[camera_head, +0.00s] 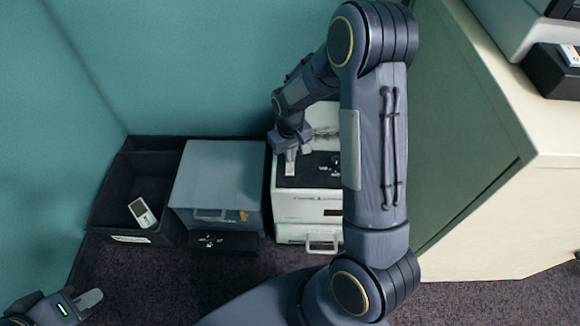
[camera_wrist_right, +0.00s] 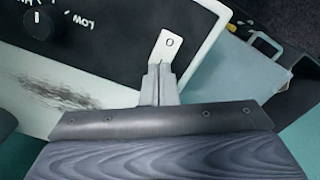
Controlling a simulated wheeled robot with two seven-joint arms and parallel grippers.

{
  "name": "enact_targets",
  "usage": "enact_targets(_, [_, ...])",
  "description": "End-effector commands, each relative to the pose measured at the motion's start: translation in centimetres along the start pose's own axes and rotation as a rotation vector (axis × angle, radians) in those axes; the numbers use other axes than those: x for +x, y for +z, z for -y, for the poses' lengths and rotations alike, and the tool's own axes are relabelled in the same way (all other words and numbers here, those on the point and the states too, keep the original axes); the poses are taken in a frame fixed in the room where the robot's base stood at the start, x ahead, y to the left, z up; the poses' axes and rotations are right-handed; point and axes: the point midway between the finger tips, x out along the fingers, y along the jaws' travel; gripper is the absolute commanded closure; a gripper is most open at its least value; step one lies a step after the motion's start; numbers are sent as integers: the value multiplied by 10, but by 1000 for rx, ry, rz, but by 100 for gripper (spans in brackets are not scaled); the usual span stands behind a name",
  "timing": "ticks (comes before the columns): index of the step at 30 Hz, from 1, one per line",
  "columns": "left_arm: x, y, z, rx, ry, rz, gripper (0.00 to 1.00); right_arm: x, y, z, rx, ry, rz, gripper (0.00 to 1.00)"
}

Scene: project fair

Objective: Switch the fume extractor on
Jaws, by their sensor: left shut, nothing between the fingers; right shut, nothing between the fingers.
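The fume extractor (camera_head: 309,206) is a white box with a black top panel, standing on the dark carpet in the head view. In the right wrist view its panel (camera_wrist_right: 108,38) carries a knob (camera_wrist_right: 38,25) with LOW beside it and a white rocker switch (camera_wrist_right: 168,45) marked O. My right gripper (camera_head: 291,158) is shut and empty over the panel. In the right wrist view its fingertips (camera_wrist_right: 158,78) are right at the switch's near end; I cannot tell whether they touch. My left gripper (camera_head: 90,299) is shut and empty at the lower left, far from the extractor.
A grey box (camera_head: 217,172) stands left of the extractor, with a small black unit (camera_head: 222,242) in front. Further left, a black crate (camera_head: 131,238) holds a small white device (camera_head: 142,213). A teal partition (camera_head: 200,70) stands behind. A pale cabinet (camera_head: 500,225) stands right. Carpet in front is clear.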

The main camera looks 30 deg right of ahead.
Motion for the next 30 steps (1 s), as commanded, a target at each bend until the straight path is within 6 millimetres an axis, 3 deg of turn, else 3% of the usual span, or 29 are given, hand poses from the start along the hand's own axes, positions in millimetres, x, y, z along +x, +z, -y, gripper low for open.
enact_targets(30, [7, 3, 3, 0, 0, 0, 100, 11, 0, 0, 0, 0, 0, 100])
